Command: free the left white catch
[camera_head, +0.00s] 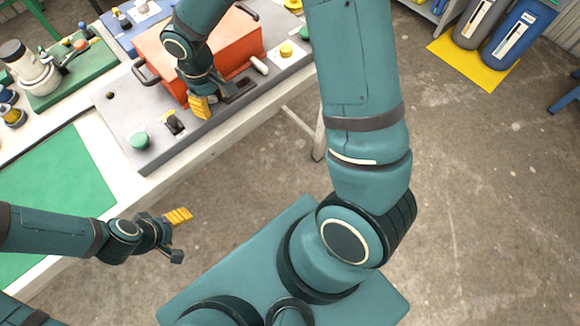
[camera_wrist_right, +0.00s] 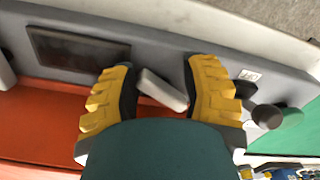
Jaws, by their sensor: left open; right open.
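The left white catch (camera_wrist_right: 163,90) lies slanted between the yellow-padded fingers of my right gripper (camera_wrist_right: 163,88) in the right wrist view. In the head view my right gripper (camera_head: 216,98) hangs at the front of the orange case (camera_head: 235,42) and hides this catch. The other white catch (camera_head: 258,65) shows at the case's right front; a white piece (camera_wrist_right: 5,72) at the left edge of the wrist view looks like it. My left gripper (camera_head: 180,237) is open and empty, off the table's front edge.
The case stands on a grey board (camera_head: 130,120). A dark plate (camera_wrist_right: 75,50) lies between the catches. A dark switch (camera_head: 175,123) and green button (camera_head: 139,140) are left of my right gripper, a yellow button (camera_head: 286,50) right. A green mat (camera_head: 60,180) lies left.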

